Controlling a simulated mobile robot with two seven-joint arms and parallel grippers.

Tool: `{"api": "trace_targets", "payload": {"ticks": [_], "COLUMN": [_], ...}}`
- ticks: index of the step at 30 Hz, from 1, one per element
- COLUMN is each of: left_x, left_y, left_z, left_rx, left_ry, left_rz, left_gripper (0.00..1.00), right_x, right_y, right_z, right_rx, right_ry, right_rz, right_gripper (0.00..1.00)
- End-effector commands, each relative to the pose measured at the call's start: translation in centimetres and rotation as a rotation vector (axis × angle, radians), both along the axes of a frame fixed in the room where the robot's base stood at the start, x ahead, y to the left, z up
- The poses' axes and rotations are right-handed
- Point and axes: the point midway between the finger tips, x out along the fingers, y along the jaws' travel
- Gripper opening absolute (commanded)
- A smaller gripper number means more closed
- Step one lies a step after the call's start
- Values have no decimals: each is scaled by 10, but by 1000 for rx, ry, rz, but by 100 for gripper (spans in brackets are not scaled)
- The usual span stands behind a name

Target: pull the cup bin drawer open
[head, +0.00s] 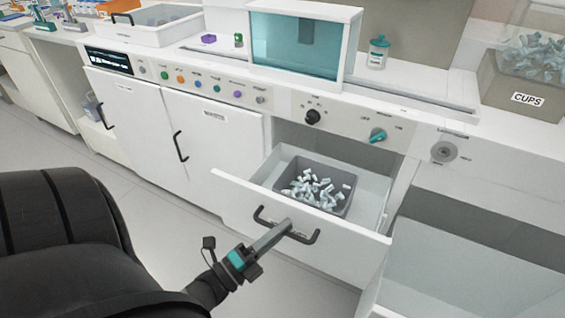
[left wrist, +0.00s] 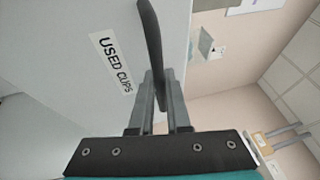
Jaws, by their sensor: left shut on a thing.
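The cup bin drawer (head: 230,187) stands pulled out of the white counter, showing its inside. In it sits a grey bin (head: 339,207) full of small pale cups (head: 318,188). The drawer has a dark bar handle (head: 311,238) on its front. My left gripper (head: 284,229) is shut on the handle near its middle. In the left wrist view, the handle (left wrist: 150,35) runs between the fingers (left wrist: 160,85), beside a label (left wrist: 115,62) reading "USED CUPS". My right gripper is not in view.
A knob panel (head: 345,120) runs above the drawer. White cabinet doors (head: 215,145) are shut to its left. A large open grey-white compartment (head: 450,265) lies at the lower right. A bin labelled "CUPS" (head: 525,98) stands on the counter. Floor (head: 150,200) in front of the cabinets is clear.

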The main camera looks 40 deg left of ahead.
Motion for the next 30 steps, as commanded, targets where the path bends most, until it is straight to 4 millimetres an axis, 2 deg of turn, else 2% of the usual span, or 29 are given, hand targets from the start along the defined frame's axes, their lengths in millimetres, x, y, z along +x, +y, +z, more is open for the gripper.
{"api": "trace_targets", "payload": {"ticks": [6,7,15,26,30], "left_x": [0,0,0,0,-9], "left_y": [-1,-1,0,0,2], "left_z": [0,0,0,0,-3], "left_rx": [0,0,0,0,-1], "left_ry": [-1,-1,0,0,4], "left_rz": [-1,-1,-1,0,1], "left_gripper": [0,17,45,45,45], "right_x": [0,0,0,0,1], "right_y": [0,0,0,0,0], "right_z": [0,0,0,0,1], "right_rx": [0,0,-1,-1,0], "right_ry": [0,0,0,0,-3], "right_rz": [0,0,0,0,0], "right_gripper": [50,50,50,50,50]}}
